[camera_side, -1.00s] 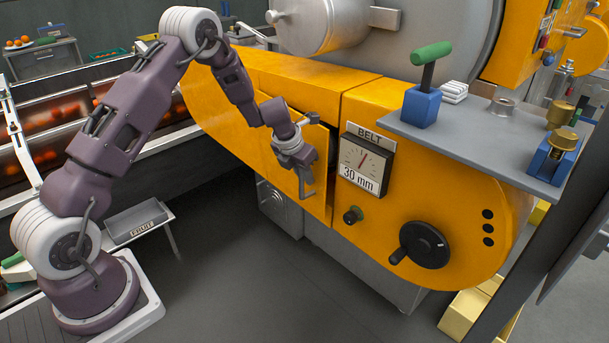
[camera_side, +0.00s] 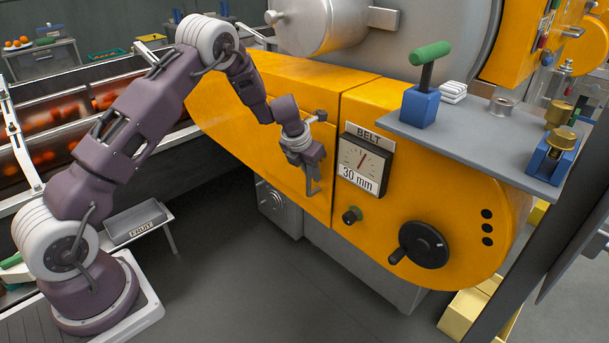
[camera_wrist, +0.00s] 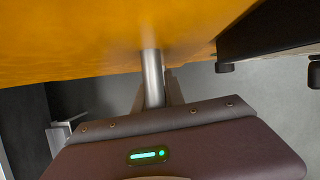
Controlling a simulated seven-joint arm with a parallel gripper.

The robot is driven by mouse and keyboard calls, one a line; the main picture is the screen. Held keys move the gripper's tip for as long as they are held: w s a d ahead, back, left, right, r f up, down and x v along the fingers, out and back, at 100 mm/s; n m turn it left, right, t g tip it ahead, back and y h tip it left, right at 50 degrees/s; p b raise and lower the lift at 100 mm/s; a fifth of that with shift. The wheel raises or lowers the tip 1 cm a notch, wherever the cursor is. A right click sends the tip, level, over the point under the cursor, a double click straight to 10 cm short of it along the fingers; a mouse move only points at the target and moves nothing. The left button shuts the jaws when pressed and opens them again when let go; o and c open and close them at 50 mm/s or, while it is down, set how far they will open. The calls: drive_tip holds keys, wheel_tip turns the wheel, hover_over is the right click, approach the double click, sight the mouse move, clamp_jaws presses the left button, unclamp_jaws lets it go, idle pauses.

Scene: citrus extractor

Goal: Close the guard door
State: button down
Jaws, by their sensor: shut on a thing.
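The guard door (camera_side: 245,125) is the long yellow panel on the machine's side, left of the BELT gauge. In the side view it lies about flush with the yellow housing (camera_side: 455,230), with only a thin seam at its right edge. My gripper (camera_side: 313,188) is at the door's right end, shut on a grey metal handle bar. In the wrist view the handle bar (camera_wrist: 153,78) stands before the yellow door face (camera_wrist: 100,35). My gripper (camera_wrist: 160,103) is partly hidden there by its own body. Its hold shows poorly in the side view.
Just right of my gripper are the BELT gauge (camera_side: 363,165), reading 30 mm, a small knob (camera_side: 352,215) and a black handwheel (camera_side: 420,246). A grey shelf (camera_side: 470,135) juts out above. The floor (camera_side: 250,290) in front is clear.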

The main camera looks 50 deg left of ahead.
drive_tip(key=c, duration=1.4)
unclamp_jaws()
drive_tip(key=shift+w+a, duration=0.1)
drive_tip(key=shift+a, duration=0.05)
drive_tip(key=v, duration=0.7)
